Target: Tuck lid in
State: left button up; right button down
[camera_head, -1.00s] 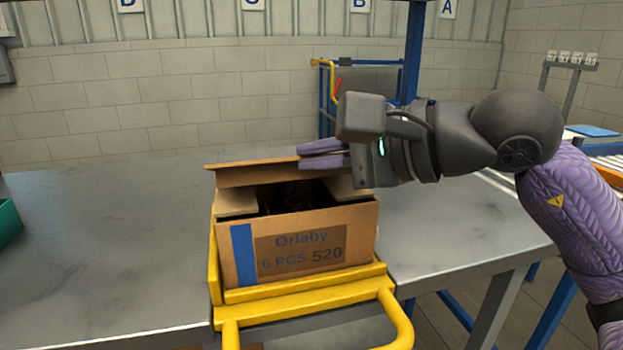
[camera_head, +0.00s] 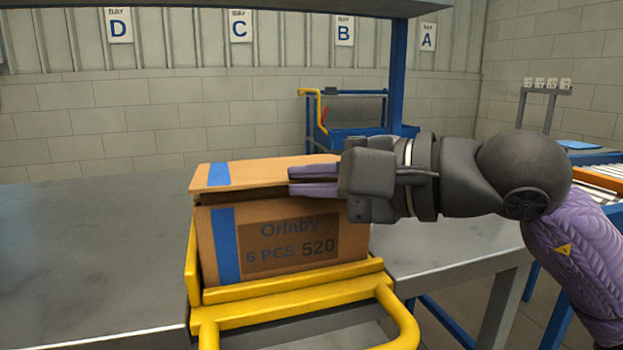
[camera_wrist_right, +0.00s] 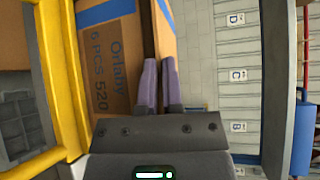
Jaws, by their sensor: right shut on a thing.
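A brown cardboard box (camera_head: 225,270) marked "Orlaby 6 PCS 520" sits in a yellow frame at the table's front edge. Its lid (camera_head: 265,172) lies nearly level over the top, with a dark gap along the front edge. My right gripper (camera_head: 292,182) reaches in from the right, its purple fingers at that gap. It is shut on the lid's front part. In the right wrist view the fingers (camera_wrist_right: 159,75) lie close together by the edge between the lid (camera_wrist_right: 165,35) and the box front (camera_wrist_right: 108,65). The box's contents are hidden. My left gripper is not in view.
The yellow frame (camera_head: 300,311) has a handle that juts out in front of the box. The grey table (camera_head: 80,260) is clear to the left. A blue post and a blue cart (camera_head: 350,138) stand behind.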

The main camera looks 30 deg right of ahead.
jog(key=c, duration=0.8)
grip_release()
pick_arm(q)
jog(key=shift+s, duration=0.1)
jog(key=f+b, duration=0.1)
jog(key=b, duration=0.1)
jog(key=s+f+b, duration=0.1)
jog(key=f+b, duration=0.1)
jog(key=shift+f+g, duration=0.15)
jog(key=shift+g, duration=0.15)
pick_arm(e)
jog(key=v, duration=1)
jog(key=shift+w, duration=0.1)
